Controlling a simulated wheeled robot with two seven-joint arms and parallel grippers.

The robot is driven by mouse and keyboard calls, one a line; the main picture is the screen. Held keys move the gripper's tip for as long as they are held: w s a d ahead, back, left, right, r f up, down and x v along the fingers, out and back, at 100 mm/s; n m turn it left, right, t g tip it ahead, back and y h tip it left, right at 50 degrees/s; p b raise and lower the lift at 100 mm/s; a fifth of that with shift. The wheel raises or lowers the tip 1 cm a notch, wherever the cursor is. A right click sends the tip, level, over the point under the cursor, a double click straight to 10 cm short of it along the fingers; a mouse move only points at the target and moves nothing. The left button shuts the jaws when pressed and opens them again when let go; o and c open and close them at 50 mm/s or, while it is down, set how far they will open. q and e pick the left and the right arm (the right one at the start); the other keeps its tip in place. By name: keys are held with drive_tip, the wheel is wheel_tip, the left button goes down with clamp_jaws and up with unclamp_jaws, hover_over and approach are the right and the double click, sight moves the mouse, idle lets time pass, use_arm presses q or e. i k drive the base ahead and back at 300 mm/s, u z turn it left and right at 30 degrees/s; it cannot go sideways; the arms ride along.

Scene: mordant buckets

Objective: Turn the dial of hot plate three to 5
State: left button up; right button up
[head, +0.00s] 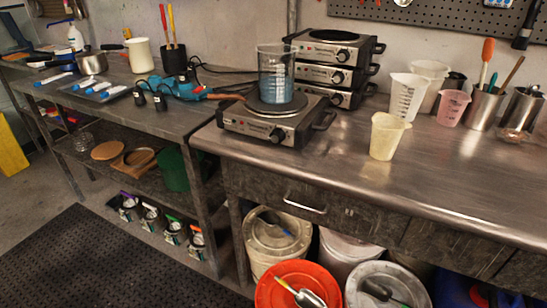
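A single hot plate (262,124) stands at the front left of the steel bench, with a dial (277,134) on its front face. A clear beaker (276,75) of blue liquid stands on its burner. Behind it is a stack of three more hot plates: a top one (360,48), a middle one (317,73) and a bottom one (350,99). The top dial (343,55) and middle dial (338,76) show on their front faces. I cannot read any number or dial setting, nor tell which plate is three. Neither of my grippers is in view.
A cream beaker (387,137), a white measuring beaker (405,97) and a pink cup (452,108) stand to the right. A blue power tool (180,87) with cables lies left of the single plate. Open buckets, one red (263,293), stand below. The bench's front right is clear.

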sight(278, 135)
drive_tip(key=z, duration=1)
drive_tip(key=i, duration=0.45)
drive_tip(key=u, duration=0.45)
